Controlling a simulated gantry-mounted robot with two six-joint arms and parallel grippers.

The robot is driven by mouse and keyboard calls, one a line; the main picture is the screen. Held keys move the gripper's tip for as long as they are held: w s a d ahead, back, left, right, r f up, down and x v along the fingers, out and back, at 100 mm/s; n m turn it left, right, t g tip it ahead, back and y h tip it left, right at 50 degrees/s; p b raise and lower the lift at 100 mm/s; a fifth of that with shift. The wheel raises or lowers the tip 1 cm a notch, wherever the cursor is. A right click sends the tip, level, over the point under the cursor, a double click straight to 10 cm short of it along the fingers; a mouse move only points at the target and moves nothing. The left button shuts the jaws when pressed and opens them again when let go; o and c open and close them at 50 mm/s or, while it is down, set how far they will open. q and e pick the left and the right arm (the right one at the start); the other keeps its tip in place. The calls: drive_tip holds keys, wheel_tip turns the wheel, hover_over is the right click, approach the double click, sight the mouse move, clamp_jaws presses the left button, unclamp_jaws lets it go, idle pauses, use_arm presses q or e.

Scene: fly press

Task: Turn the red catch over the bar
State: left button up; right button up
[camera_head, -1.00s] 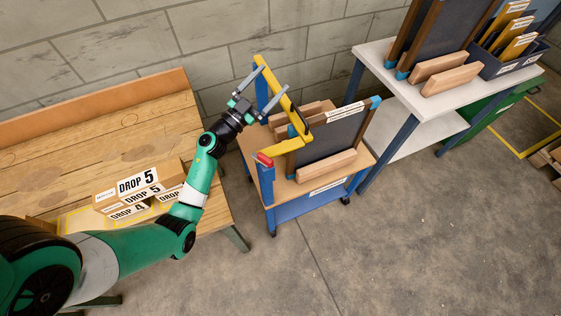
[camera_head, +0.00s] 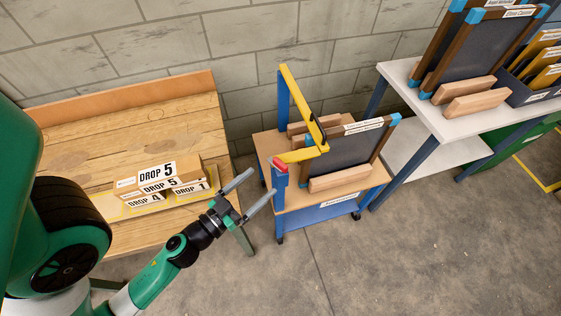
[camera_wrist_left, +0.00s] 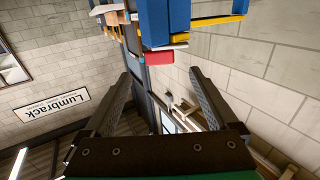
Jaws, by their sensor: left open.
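The red catch (camera_head: 280,167) sits on top of the short front blue post of a small wooden cart. I cannot tell whether the catch lies over the bar. My left gripper (camera_head: 260,183) is open and empty, just left of and in front of the catch, apart from it. In the left wrist view the red catch (camera_wrist_left: 160,57) shows ahead, between the fingertips in the picture, by the blue post (camera_wrist_left: 163,22).
The cart (camera_head: 290,198) holds a dark framed board (camera_head: 350,151) and wooden blocks. A wooden table (camera_head: 120,158) with DROP boxes (camera_head: 160,178) stands left. A white shelf table (camera_head: 415,95) with boards stands right. The floor in front is clear.

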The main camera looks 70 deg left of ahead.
sight(278, 166)
use_arm(q)
drive_tip(key=p+x, duration=0.3)
drive_tip(key=x, duration=0.5)
drive_tip(key=shift+w+a+r, duration=0.1)
drive_tip(key=shift+w+r, duration=0.05)
drive_tip(key=shift+w, duration=0.1)
drive_tip(key=shift+w+a, duration=0.15)
drive_tip(key=shift+w, duration=0.15)
